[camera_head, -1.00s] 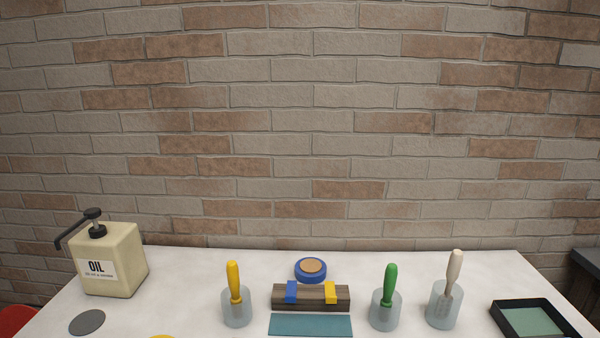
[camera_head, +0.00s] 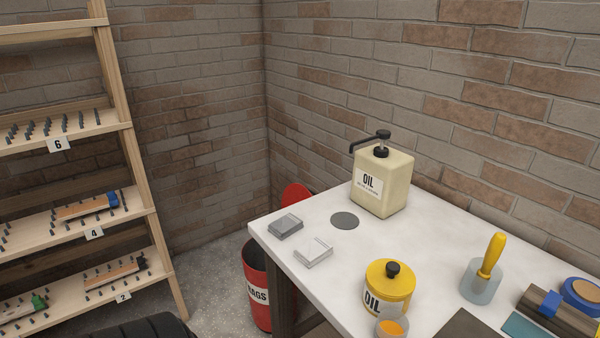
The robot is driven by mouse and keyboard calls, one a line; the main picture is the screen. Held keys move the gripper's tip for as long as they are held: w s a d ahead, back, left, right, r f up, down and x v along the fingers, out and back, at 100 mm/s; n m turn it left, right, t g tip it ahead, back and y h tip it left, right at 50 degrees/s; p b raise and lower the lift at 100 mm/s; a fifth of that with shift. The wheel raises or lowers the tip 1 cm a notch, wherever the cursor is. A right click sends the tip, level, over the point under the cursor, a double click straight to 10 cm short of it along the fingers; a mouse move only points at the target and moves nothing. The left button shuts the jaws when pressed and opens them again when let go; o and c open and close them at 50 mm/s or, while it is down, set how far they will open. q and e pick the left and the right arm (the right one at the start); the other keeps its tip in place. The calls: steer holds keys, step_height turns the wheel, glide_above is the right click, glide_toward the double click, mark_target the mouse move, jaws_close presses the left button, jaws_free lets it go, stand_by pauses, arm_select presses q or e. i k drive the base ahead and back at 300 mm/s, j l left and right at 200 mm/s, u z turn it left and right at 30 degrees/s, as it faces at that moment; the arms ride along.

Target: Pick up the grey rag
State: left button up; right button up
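A small grey folded cloth (camera_head: 285,227), which looks like the grey rag, lies flat near the left edge of the white table (camera_head: 325,215). A white folded cloth (camera_head: 313,253) lies beside it, nearer to me and a little to the right. Both are apart from the dark grey round disc (camera_head: 345,221). Neither of my grippers is in view.
A cream oil can (camera_head: 382,182) with a pump and a yellow oil pot (camera_head: 388,287) stand on the table. A red bin (camera_head: 257,290) labelled RAGS stands on the floor left of the table. A wooden shelf rack (camera_head: 130,160) is at the left.

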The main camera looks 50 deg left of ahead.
mark_target(283, 227)
steer(key=u, duration=1.7)
steer(key=i+j+z, duration=0.1)
steer(key=j, duration=0.25)
steer(key=i+j+z, duration=0.1)
steer(key=i+j, duration=0.2)
